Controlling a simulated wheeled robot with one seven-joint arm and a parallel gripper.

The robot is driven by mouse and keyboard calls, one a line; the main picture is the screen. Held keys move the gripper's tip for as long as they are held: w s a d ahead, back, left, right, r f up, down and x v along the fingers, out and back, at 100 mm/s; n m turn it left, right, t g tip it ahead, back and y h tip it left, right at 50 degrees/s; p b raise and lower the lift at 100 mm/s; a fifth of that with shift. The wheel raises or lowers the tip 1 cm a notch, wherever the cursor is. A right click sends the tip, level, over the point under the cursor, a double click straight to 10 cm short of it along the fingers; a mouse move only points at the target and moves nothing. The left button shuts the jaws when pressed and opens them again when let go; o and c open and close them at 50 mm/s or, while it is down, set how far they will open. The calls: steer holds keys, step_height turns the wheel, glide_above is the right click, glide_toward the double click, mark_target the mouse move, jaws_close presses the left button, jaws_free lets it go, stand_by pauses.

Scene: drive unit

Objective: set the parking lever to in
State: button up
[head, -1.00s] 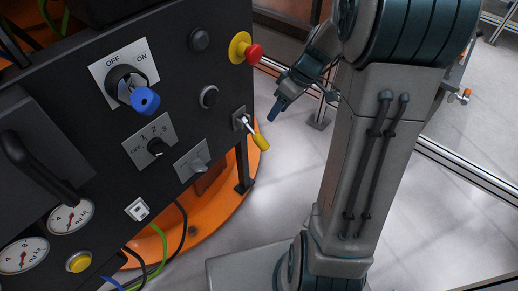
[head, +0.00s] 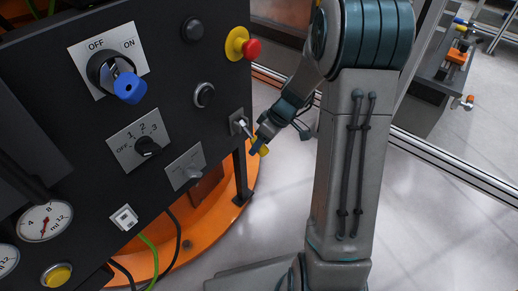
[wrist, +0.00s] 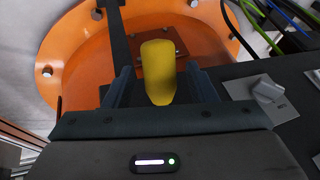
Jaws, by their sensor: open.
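The parking lever (head: 246,131) sticks out from the right side of the dark panel on a small metal plate. Its yellow handle (wrist: 158,72) points toward the wrist camera and sits between my fingers. My gripper (head: 258,146) is at the lever's handle in the head view and hides part of it. In the wrist view my gripper (wrist: 160,90) is open, with one finger on each side of the yellow handle. A gap seems to show on both sides. The lever's base is hidden in the wrist view.
A red and yellow emergency button (head: 243,46) is above the lever. A grey switch plate (head: 186,168) is left of it. The blue-handled OFF/ON switch (head: 128,87) is farther left. The orange base (head: 225,200) is below.

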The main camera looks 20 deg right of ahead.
steer(key=shift+w+a+f, duration=0.1)
steer(key=shift+a+f, duration=0.2)
steer(key=shift+f, duration=0.3)
